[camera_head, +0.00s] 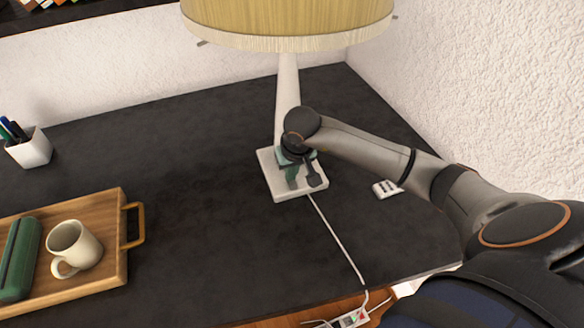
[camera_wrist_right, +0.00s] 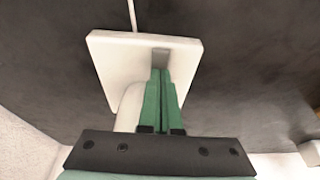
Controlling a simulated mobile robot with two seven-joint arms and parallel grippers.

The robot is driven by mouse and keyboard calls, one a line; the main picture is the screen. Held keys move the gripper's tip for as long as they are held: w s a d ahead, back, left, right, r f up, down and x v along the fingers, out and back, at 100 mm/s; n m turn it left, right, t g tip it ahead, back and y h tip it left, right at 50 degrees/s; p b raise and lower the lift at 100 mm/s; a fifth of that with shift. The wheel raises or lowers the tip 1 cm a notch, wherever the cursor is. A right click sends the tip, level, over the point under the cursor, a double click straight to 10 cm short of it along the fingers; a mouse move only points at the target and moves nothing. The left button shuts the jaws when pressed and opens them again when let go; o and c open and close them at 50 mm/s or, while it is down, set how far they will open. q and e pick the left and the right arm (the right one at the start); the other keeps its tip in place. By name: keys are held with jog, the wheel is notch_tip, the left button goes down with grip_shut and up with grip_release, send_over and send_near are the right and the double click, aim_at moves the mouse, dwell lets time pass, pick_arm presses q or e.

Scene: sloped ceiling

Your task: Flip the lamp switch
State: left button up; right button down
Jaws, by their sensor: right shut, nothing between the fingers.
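The lamp stands on the dark desk. Its yellow shade (camera_head: 290,18) with a pale fringe is cut off by the top edge, and its white post (camera_head: 288,85) goes down to a square white base (camera_head: 270,180). The base also shows in the right wrist view (camera_wrist_right: 115,62), with a small grey switch (camera_wrist_right: 160,54) on it. My right gripper (camera_head: 293,187) is over the base, beside the post. Its green fingers (camera_wrist_right: 161,72) are shut and empty, with their tips at or just short of the switch; I cannot tell whether they touch. My left gripper is out of view.
A wooden tray (camera_head: 113,262) with a mug (camera_head: 77,248) and a green case (camera_head: 20,258) lies at left. A pen cup (camera_head: 30,150) stands behind it. A small white item (camera_head: 387,188) lies right of the base. A white cord (camera_head: 338,236) runs to a power strip (camera_head: 350,319) below.

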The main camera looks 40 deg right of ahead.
jog(key=shift+f, duration=0.1)
jog(key=shift+w+f+b, duration=0.1)
jog(key=shift+f+b, duration=0.05)
jog(key=shift+b, duration=0.15)
jog(key=shift+s, duration=0.2)
jog(key=shift+s+a, duration=0.2)
jog(key=shift+s, duration=0.45)
